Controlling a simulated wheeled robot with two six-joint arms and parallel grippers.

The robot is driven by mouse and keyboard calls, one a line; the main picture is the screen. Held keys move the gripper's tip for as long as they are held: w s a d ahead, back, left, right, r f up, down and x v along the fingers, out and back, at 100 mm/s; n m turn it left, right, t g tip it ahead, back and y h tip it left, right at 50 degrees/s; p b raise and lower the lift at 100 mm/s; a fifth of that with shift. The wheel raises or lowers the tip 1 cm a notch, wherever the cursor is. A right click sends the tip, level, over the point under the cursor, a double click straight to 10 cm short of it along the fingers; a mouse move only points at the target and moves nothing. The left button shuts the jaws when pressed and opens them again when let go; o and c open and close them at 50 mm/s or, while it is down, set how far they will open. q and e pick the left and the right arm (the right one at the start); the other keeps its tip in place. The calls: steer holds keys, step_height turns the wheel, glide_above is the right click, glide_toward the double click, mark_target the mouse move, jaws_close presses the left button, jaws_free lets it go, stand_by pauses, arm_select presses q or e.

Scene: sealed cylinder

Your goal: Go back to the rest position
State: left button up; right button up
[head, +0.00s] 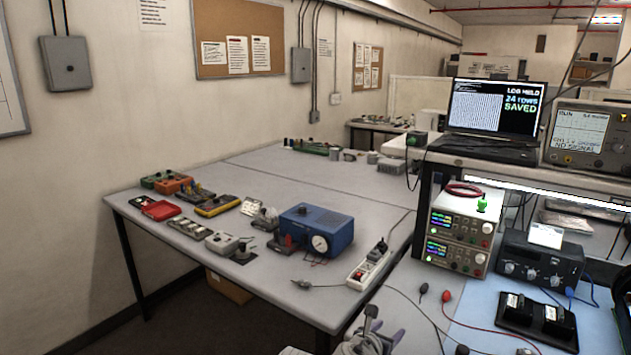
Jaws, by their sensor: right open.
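My right gripper (381,328) shows at the bottom edge, right of the middle. Its fingers point up and stand apart, with nothing seen between them. It is in front of the near corner of the grey table (345,200). My left gripper is not in view. I cannot make out a sealed cylinder in this view.
A blue box with a gauge (318,226), a power strip (369,270) and several small instruments lie on the grey table. To the right are stacked power supplies (459,232), a dark control box (540,264), black holders (536,318) and loose cables. A laptop (490,112) stands on the shelf above.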

steer(key=s+a+f+m+g+y+p, duration=0.1)
steer(key=s+a+f+m+g+y, duration=0.2)
steer(key=s+a+f+m+g, duration=0.2)
steer(key=s+a+f+m+g+y+p, duration=0.1)
steer(key=s+a+f+m+g+y, duration=0.2)
steer(key=s+m, duration=0.9)
steer(key=a+f+m+g, duration=0.2)
steer(key=a+m, duration=0.1)
steer(key=m, duration=0.5)
steer(key=shift+s+a+f+m+g+y, duration=0.2)
steer(key=shift+s+f+m+g+y, duration=0.1)
steer(key=shift+g, duration=0.1)
steer(key=shift+d, duration=0.1)
